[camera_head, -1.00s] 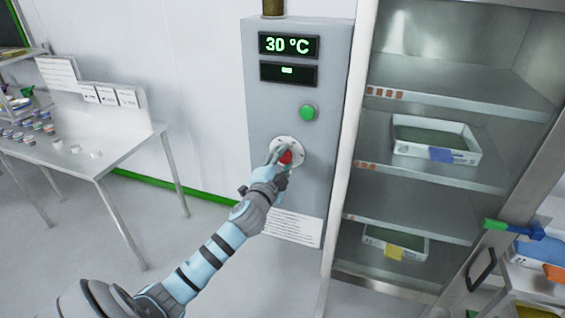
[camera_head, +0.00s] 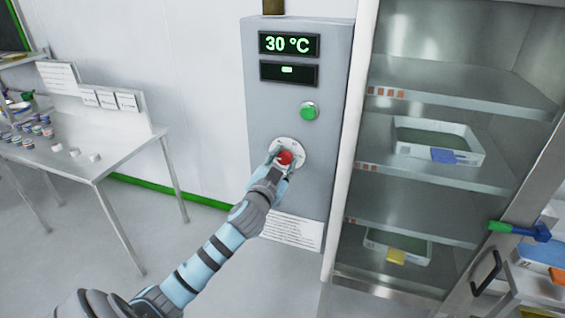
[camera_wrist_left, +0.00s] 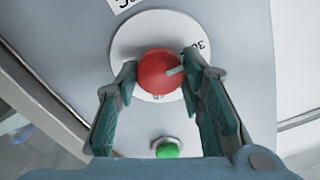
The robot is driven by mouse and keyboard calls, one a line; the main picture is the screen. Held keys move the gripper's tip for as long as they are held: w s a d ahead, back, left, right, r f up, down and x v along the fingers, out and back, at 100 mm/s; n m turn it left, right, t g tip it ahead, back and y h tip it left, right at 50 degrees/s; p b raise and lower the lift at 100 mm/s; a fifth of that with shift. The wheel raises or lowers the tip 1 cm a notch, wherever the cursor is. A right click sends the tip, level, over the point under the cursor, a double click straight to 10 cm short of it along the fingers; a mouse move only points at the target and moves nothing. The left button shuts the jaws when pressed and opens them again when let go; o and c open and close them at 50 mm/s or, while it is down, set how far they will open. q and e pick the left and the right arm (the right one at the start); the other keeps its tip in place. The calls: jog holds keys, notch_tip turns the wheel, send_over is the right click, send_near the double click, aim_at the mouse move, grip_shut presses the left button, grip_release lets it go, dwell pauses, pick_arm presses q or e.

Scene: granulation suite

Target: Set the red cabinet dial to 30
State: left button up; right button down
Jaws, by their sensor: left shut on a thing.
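The red dial (camera_head: 284,158) sits on a round white plate (camera_head: 300,148) on the front of the grey cabinet (camera_head: 318,190). The upper display (camera_head: 289,45) on the cabinet reads 30 °C. My left gripper (camera_head: 277,165) is at the dial, with a finger on either side of it. In the left wrist view, the fingers (camera_wrist_left: 158,80) are shut on the red dial (camera_wrist_left: 157,72). The grey pointer mark on the dial points toward a number on the plate that seems to start with 3, partly hidden by a finger. My right gripper is not in view.
A green button (camera_head: 309,111) is above the dial, below a second display (camera_head: 289,73). An open shelved cabinet (camera_head: 440,190) holding trays stands at the right. A steel table (camera_head: 110,150) with small jars stands at the left.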

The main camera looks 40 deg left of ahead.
pick_arm(q)
jog(key=shift+f, duration=0.1)
jog(key=o, duration=1.1)
jog(key=shift+o, duration=0.2)
jog(key=v, duration=1.2)
jog(key=shift+w, duration=0.1)
jog(key=shift+d, duration=0.1)
